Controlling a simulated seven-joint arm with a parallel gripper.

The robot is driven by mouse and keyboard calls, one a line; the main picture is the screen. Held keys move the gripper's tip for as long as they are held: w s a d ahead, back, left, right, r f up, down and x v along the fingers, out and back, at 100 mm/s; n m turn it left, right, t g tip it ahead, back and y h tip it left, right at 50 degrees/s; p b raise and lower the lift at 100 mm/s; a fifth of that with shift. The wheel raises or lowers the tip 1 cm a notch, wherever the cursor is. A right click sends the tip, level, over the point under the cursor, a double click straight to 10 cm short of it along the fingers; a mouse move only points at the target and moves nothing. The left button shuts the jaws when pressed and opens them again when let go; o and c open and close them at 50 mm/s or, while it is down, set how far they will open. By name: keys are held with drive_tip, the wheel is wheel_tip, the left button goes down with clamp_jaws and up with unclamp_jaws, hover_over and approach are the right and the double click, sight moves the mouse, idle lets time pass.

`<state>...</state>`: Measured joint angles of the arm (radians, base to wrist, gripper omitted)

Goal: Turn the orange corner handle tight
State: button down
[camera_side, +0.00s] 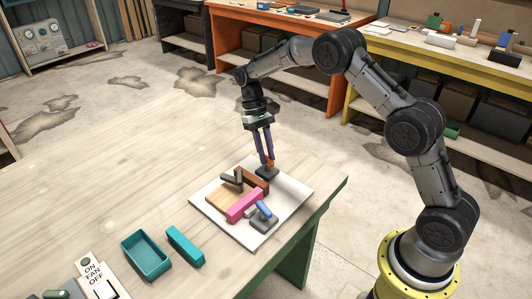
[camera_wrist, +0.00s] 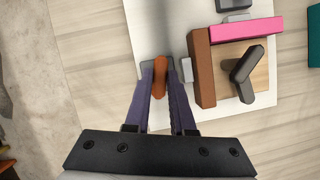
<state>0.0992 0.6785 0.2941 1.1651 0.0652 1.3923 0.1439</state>
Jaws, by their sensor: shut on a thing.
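The orange corner handle (camera_wrist: 161,77) stands between the two purple fingers of my gripper (camera_wrist: 160,88) in the wrist view. My gripper is shut on it. In the side view my gripper (camera_side: 268,160) points down at the far corner of the white board, and the orange handle is mostly hidden by the fingers. The handle sits on a dark grey clamp base (camera_side: 267,173). Next to it on the white board (camera_side: 290,209) are a brown bar (camera_wrist: 202,70), a pink bar (camera_wrist: 246,30) and a tan wooden piece (camera_wrist: 257,82).
A dark grey handle (camera_wrist: 243,73) lies over the tan piece. A blue handle (camera_side: 264,209) on a grey base stands at the board's near side. A teal tray (camera_side: 147,255), a teal block (camera_side: 185,246) and a fan switch (camera_side: 98,279) are at the front left.

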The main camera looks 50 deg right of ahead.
idle(0.4)
drive_tip(key=c, duration=0.8)
unclamp_jaws()
drive_tip(key=shift+o, duration=0.2)
drive_tip(key=v, duration=1.3)
drive_tip(key=shift+r, duration=0.4)
drive_tip(key=shift+w, duration=0.1)
